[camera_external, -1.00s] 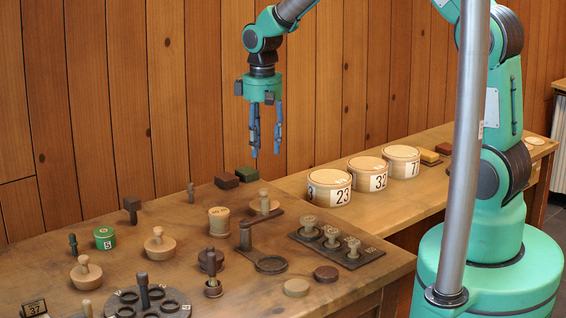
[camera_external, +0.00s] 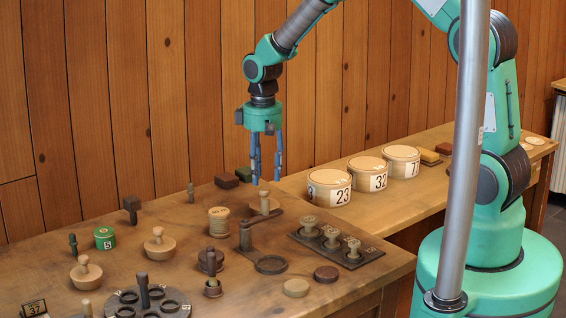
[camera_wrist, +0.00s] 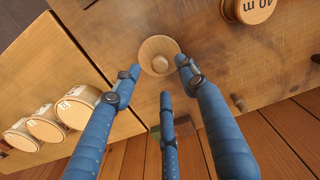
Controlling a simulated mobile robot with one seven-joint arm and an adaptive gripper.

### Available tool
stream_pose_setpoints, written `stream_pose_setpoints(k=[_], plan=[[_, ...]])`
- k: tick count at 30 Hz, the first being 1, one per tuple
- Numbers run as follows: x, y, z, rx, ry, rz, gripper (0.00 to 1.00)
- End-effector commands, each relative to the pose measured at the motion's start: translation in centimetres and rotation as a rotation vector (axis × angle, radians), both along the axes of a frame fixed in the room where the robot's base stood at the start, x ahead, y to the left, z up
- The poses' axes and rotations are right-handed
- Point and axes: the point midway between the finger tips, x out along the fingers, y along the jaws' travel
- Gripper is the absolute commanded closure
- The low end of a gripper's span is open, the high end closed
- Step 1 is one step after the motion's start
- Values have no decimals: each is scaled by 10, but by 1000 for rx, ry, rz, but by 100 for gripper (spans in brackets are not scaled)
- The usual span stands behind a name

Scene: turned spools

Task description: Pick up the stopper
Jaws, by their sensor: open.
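A pale wooden stopper (camera_external: 264,207), a round base with an upright knob, stands on the table near its back edge. In the wrist view the stopper (camera_wrist: 155,47) is seen from above, just ahead of my fingertips. Similar knobbed wooden pieces stand further left, one in the middle (camera_external: 159,245) and one at the left (camera_external: 86,274). My gripper (camera_external: 266,178) points down above the stopper, its fingertips close to the knob. In the wrist view my gripper (camera_wrist: 160,76) has three blue fingers spread open, with nothing held between them.
A wooden spool (camera_external: 219,222) stands left of the stopper. A dark arm with a ring (camera_external: 271,264) and a tray of small spools (camera_external: 334,246) lie in front and to the right. Dark blocks (camera_external: 227,181) sit behind. Three numbered tubs (camera_external: 329,188) stand at right.

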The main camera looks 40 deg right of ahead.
Motion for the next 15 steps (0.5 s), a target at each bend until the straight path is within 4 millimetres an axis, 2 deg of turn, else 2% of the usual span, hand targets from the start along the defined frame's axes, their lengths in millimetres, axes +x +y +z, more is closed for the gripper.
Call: stream_pose_setpoints(k=[4, 15], plan=[[1, 0, -8, 1, -2, 0, 57], [1, 0, -9, 1, -2, 0, 57]])
